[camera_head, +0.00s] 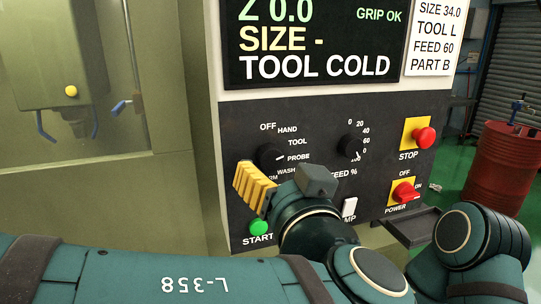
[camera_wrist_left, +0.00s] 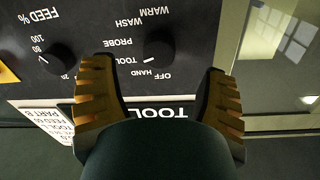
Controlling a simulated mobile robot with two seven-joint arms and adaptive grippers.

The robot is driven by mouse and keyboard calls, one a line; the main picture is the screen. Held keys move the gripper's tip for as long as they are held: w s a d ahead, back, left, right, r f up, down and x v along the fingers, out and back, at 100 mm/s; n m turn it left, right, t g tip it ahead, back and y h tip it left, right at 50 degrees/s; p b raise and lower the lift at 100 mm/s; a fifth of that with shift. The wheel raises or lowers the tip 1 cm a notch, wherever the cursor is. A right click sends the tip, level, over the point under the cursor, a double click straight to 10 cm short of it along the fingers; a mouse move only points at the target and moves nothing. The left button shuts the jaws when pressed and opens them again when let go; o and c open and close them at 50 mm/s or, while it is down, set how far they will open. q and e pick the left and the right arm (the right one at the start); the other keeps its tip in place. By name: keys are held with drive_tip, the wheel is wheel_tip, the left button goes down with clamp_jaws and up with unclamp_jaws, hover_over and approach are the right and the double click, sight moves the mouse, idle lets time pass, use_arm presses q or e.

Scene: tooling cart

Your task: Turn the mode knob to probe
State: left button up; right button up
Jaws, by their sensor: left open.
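The black mode knob (camera_head: 270,157) is on the dark control panel, ringed by labels from OFF to WARM. In the head view its white mark points right, at about PROBE. The wrist view shows the knob (camera_wrist_left: 158,48) upside down, with a mark near TOOL, so I cannot tell the exact setting. My left gripper (camera_head: 284,184) is open in front of the panel, just below the knob. In the left wrist view its yellow-padded fingers (camera_wrist_left: 155,78) stand wide apart, with the knob beyond and between them, apart from both. My right gripper is not in view.
The feed knob (camera_head: 352,146) is right of the mode knob. The green START button (camera_head: 259,227) is close below my left gripper. The red STOP button (camera_head: 424,138) and red POWER switch (camera_head: 403,193) are at the right. A screen (camera_head: 313,40) is above.

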sight(271, 163)
use_arm(q)
drive_tip(key=x, duration=0.5)
drive_tip(key=shift+w+a+p, duration=0.1)
drive_tip(key=shift+w+p, duration=0.25)
drive_tip(key=shift+p, duration=0.05)
drive_tip(key=c, duration=1.2)
